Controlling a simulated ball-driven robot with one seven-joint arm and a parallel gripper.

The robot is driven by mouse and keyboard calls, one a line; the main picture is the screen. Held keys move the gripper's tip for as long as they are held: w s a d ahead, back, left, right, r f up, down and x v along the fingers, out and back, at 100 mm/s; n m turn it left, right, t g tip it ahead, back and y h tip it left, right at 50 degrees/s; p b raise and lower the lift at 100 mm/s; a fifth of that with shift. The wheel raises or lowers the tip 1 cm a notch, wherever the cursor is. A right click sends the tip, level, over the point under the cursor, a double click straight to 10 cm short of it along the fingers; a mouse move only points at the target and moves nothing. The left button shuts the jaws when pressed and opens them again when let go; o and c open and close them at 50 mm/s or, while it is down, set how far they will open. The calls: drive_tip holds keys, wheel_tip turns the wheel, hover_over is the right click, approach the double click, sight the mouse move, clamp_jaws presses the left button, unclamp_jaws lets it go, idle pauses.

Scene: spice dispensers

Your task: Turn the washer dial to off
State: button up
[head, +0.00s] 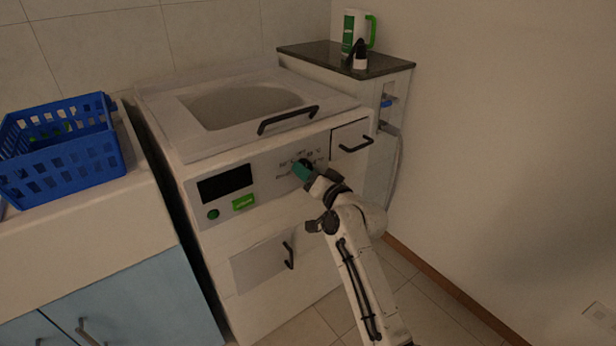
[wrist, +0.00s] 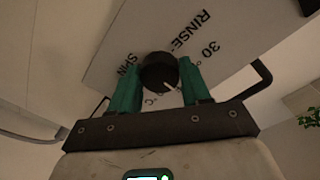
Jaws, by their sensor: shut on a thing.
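The washer (head: 270,225) is a white machine with a basin in its top. Its dial is a round black knob (wrist: 159,72) with a white pointer mark, set on a grey panel (wrist: 215,30) printed with "RINSE", "SPIN" and "30°". My gripper (wrist: 160,82) has green fingers, one on each side of the dial, shut on it. In the head view my gripper (head: 303,168) is at the panel and hides much of the dial. The pointer mark faces the lower right in the wrist view. I cannot tell which printed setting it points at.
A black handle (head: 288,119) juts out above the panel, and a drawer handle (head: 356,145) is to its right. A lower door handle (head: 288,255) is below. A blue basket (head: 60,165) stands on the left counter. A dark-topped cabinet (head: 385,68) stands right of the washer.

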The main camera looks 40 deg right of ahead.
drive_tip(key=shift+f, duration=0.2)
idle(0.3)
drive_tip(key=o, duration=1.1)
drive_tip(key=shift+r, duration=0.1)
drive_tip(key=shift+c, duration=0.2)
drive_tip(key=s+p, duration=0.1)
drive_tip(key=s, duration=0.9)
drive_tip(key=shift+s+a+r, duration=0.15)
drive_tip(key=shift+s+a, duration=0.15)
drive_tip(key=shift+s, duration=0.1)
